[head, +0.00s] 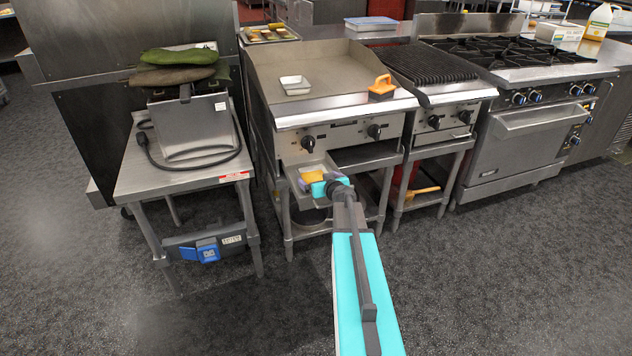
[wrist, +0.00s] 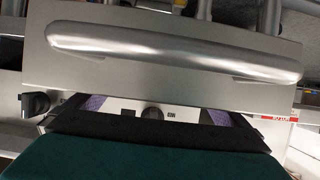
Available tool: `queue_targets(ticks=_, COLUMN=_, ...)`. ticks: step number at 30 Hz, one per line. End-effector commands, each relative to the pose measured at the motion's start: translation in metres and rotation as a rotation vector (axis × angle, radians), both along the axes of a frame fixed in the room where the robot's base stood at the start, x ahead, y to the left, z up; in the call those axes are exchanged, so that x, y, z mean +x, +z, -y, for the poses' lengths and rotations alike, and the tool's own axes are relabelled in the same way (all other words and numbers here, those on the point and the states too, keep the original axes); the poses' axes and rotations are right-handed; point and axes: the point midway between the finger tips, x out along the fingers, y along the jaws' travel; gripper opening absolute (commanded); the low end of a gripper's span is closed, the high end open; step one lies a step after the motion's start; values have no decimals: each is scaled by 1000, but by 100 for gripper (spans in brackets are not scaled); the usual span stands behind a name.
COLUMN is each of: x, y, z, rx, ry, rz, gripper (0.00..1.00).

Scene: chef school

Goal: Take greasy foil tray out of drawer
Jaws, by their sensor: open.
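The drawer (head: 322,164) under the griddle is pulled out. A small yellow-orange thing (head: 312,176) shows in it, partly hidden by my gripper; I cannot tell whether it is the foil tray. A small silvery tray (head: 295,84) sits on the griddle top. My gripper (head: 316,183) is open at the drawer, close to the yellow-orange thing. In the wrist view my gripper (wrist: 152,110) shows its purple finger pads apart, with their tips hidden. The drawer's steel front and bar handle (wrist: 175,50) fill the upper part of that view.
An orange-handled tool (head: 382,86) lies on the griddle's right side. A steel side table (head: 165,181) with a metal bin and cloths stands at left. A charbroiler (head: 430,68) and a range (head: 535,130) stand at right. The floor in front is clear.

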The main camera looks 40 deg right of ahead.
Motion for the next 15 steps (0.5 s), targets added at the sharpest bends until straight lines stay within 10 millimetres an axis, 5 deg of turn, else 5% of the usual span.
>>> queue_targets(ticks=15, x=14, y=-6, z=4, rx=1, ry=0, rz=0, gripper=100)
